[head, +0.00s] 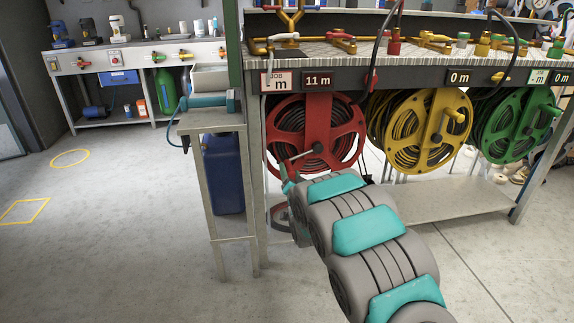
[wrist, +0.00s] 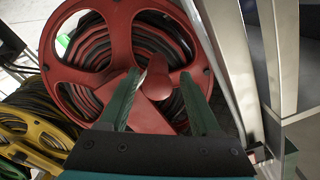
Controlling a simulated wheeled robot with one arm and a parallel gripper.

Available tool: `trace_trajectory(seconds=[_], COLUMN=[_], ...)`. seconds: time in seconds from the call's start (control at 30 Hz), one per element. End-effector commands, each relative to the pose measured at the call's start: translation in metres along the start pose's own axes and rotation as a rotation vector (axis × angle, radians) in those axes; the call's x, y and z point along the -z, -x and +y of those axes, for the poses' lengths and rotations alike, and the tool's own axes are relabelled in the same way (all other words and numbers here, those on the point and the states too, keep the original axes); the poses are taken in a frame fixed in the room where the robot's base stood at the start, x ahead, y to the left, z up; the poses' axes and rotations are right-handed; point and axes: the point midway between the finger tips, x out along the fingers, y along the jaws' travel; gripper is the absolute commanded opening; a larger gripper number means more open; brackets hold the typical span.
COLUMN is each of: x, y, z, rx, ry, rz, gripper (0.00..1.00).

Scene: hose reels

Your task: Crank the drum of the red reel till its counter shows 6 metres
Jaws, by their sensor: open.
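The red reel (head: 339,116) hangs under the bench, and its counter (head: 318,79) reads 11 m. My gripper (head: 287,173) is at the outer end of this crank, partly hidden behind my own arm. In the wrist view the red reel (wrist: 67,73) fills the middle. My gripper (wrist: 158,77) is open there, with a red rounded knob (wrist: 155,87), seemingly the crank handle, between its fingers. I cannot tell whether either finger touches it.
A yellow reel (head: 404,103) with a 0 m counter and a green reel (head: 497,126) hang to the right. A JOB card (head: 276,82) is beside the red counter, its number hidden by a hose. A side stand (head: 213,121) is close on the left. Floor further left is clear.

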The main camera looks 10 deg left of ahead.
Motion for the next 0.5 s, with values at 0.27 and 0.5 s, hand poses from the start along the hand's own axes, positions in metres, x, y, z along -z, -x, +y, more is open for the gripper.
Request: trace_trajectory(seconds=[0.27,0.5], x=[0.000,-0.001], y=[-0.035,-0.051], z=[0.001,0.002], rx=[-0.002,-0.004], ry=[0.000,0.000], rz=[0.000,-0.003], gripper=[0.64,0.64])
